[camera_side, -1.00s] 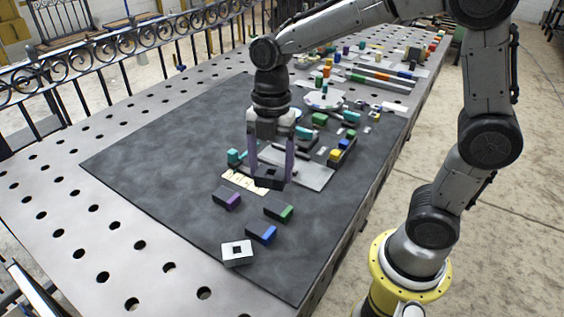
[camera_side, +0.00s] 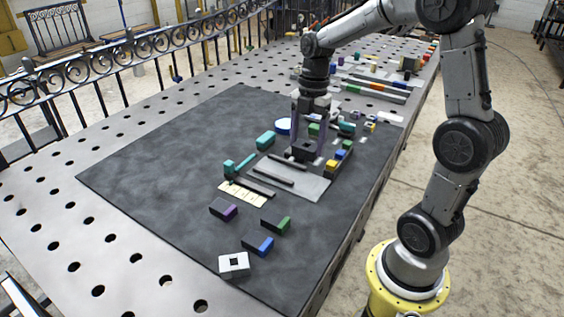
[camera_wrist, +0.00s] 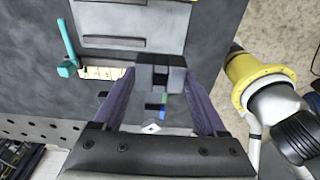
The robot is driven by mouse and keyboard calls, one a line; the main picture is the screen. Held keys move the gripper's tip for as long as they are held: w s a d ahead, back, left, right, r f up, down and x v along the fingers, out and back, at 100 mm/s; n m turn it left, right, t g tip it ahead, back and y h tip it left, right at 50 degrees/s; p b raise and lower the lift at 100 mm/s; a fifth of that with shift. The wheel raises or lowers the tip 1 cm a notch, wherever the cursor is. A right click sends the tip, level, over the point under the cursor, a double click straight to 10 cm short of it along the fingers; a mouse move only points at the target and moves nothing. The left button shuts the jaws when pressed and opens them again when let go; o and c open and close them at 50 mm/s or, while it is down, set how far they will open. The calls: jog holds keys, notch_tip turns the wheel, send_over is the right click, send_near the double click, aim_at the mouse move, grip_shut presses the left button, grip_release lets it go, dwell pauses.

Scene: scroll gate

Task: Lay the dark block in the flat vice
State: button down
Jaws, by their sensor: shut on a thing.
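My gripper (camera_side: 307,143) is shut on a dark block (camera_side: 303,153) and holds it over the far part of the flat vice. The wrist view shows the same dark block (camera_wrist: 160,76) between my two purple-grey fingers. The flat vice (camera_side: 302,187) is a light grey plate with two dark bars lying across it, parallel and apart. In the wrist view its plate (camera_wrist: 128,20) lies near the top, beyond the held block. I cannot tell the exact height of the block above the plate.
Dark blocks with purple (camera_side: 223,209), green (camera_side: 276,221) and blue (camera_side: 258,244) ends lie in front. A white block with a dark square (camera_side: 234,264) lies nearest. A teal piece (camera_side: 236,166) stands left of the vice. Colourful parts crowd the right and back; the mat's left is clear.

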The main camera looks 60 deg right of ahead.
jog(key=w+d+f, duration=0.1)
jog(key=w+f, duration=0.1)
jog(key=w+d+f, duration=0.1)
jog(key=w+f, duration=0.2)
jog(key=w+d+f, duration=0.1)
jog(key=w+f, duration=0.1)
jog(key=w, duration=0.1)
jog(key=shift+w+f, duration=0.15)
jog(key=shift+w, duration=0.1)
jog(key=shift+w+d+f, duration=0.1)
jog(key=shift+w+f, duration=0.05)
jog(key=shift+f, duration=0.05)
jog(key=shift+w+f, duration=0.1)
jog(key=shift+f, duration=1.5)
jog(key=shift+f, duration=0.15)
grip_release()
